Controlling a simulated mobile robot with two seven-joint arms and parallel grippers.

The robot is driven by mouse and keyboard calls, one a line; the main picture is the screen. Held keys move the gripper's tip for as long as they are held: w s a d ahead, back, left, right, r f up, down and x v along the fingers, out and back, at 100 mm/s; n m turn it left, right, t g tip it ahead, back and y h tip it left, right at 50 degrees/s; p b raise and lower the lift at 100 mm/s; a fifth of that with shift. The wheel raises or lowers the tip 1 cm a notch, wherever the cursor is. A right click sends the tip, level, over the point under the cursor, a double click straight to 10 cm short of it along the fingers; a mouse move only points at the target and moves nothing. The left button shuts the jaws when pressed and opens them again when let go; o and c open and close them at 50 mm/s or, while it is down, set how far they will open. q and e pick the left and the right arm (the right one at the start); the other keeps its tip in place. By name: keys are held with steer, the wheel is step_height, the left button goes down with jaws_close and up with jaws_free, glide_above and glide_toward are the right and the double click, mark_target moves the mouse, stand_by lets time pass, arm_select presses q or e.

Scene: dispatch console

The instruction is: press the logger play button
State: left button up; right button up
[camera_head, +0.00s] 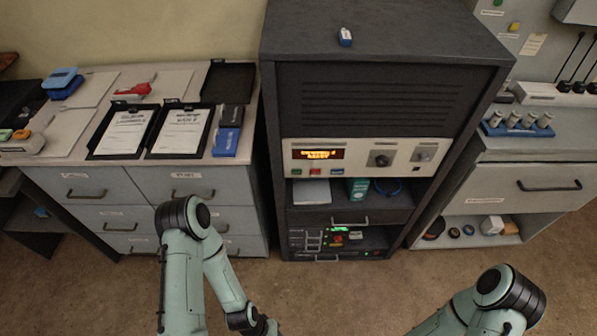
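The dark rack cabinet (390,95) stands in the middle. A pale panel (350,148) on its front has an amber display (318,154), two knobs on the right, and a row of small buttons under the display: a green button (297,172), a red button (315,171) and a blue button (336,171). A lower dark unit (312,240) has a small green display and small lit keys. The labels are too small to read, so I cannot tell which unit is the logger or which button is play. My arms show at the bottom, but neither gripper is in view.
Left of the cabinet, a drawer desk (180,80) carries clipboards, a red stapler-like object (133,90) and blue boxes. A small blue-white object (346,37) sits on the cabinet top. On the right stands a grey drawer unit (510,185). The floor in front is clear.

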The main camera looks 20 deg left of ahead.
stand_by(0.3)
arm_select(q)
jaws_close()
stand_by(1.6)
